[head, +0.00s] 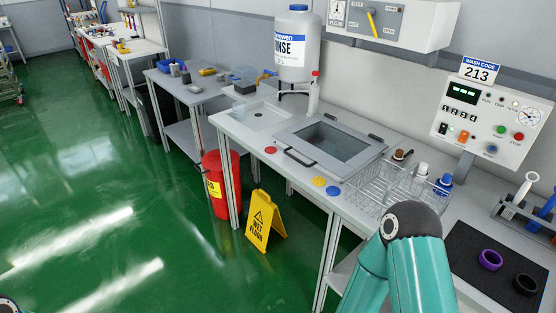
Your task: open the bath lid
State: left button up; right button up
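The bath lid (287,137) is a grey rectangular frame with a see-through grey-green panel, lying flat over the bath in the bench top in the head view. A dark bar handle (299,158) runs along its front left edge. Two dark hinge-like blocks (348,122) sit at its back edge. The lid looks shut. Neither gripper is in view. A teal link of my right arm rises at the bottom right, and a small piece of my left arm shows in the bottom left corner.
A wire basket (382,187) stands right of the bath, with several bottles behind it. Red, yellow and blue discs (333,191) lie along the front edge. A rinse tank (297,45) stands behind. A red bin (222,184) and yellow wet-floor sign (264,222) stand on the floor.

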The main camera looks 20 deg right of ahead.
aim_at(342, 169)
jog(key=u, duration=0.15)
jog(key=i, duration=1)
jog(key=z, duration=0.05)
